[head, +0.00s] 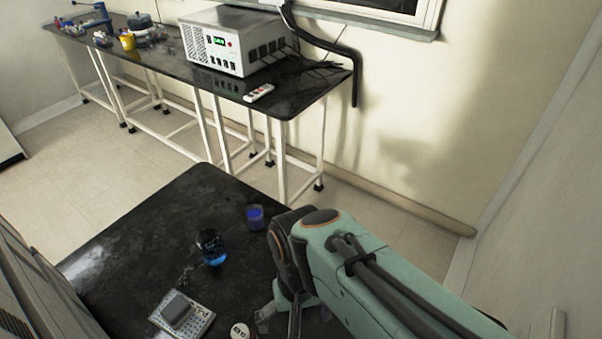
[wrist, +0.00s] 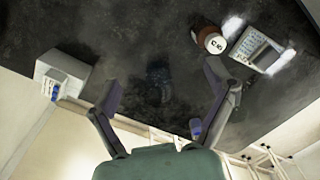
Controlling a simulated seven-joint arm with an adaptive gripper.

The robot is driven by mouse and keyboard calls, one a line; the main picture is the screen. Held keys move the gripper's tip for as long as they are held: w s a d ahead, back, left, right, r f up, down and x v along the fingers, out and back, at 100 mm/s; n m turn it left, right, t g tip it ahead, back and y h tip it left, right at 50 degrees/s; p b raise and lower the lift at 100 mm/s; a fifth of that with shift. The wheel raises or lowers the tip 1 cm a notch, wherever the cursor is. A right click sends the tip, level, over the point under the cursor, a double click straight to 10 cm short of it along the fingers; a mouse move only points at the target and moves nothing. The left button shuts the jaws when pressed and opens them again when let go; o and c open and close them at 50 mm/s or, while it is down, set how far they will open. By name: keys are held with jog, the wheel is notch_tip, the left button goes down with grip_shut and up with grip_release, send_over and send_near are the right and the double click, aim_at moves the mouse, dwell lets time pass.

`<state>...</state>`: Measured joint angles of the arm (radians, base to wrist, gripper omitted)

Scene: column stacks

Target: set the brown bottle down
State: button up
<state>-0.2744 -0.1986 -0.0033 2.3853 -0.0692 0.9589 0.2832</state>
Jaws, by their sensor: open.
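The brown bottle (wrist: 207,34) with a white, dark-lettered cap stands on the black table in the wrist view, looking upright. In the head view only its cap and a little of its body (head: 241,331) show at the bottom edge. My gripper (wrist: 161,77) is open, its two fingers wide apart with nothing held between them. The bottle is apart from the fingers, beyond the right fingertip in the wrist view. In the head view the gripper is mostly hidden by my arm.
A beaker with blue liquid (head: 211,248) and a blue cup (head: 255,218) stand farther back on the black table (head: 140,230). A white box (wrist: 62,72) shows at left in the wrist view.

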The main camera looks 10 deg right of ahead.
jog(key=s+d+r, duration=0.1)
jog(key=s+d, duration=0.4)
jog(key=s, duration=0.2)
jog(key=shift+r+n, duration=0.3)
jog(key=shift+r, duration=0.1)
